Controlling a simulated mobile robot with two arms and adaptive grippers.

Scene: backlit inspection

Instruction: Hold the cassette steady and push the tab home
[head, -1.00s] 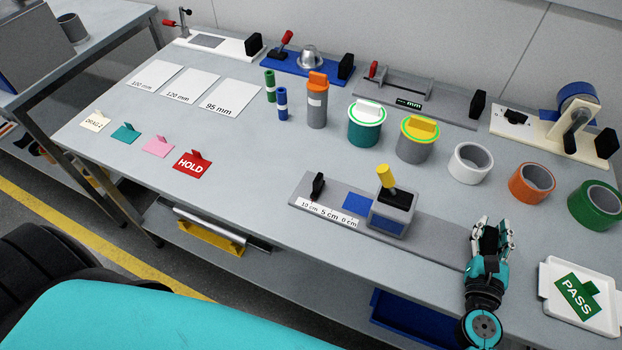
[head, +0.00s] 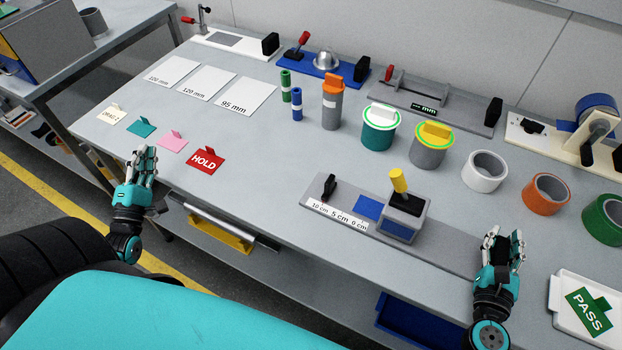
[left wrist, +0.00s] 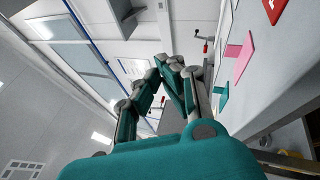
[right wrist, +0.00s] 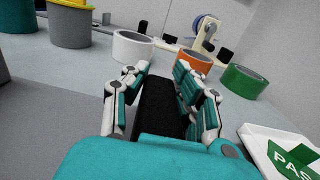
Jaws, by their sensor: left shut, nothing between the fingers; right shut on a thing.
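The likely cassette is a long grey board (head: 438,249) near the bench's front edge, with a white scale strip marked 10 cm, 5 cm, 0 cm (head: 337,214). A small black upright tab (head: 329,187) stands at its left end. A grey block (head: 407,218) with a yellow knob (head: 399,181) stands past a blue patch (head: 368,208). My right gripper (head: 502,244), at the board's right end, is shut on a black block (right wrist: 160,105), seen between its fingers in the right wrist view. My left gripper (head: 141,162) is shut and empty, left of the red HOLD card. Its fingertips meet in the left wrist view (left wrist: 172,62).
A white PASS tray (head: 557,294) is right of my right gripper. Tape rolls, including a white one (head: 485,171), stand behind.

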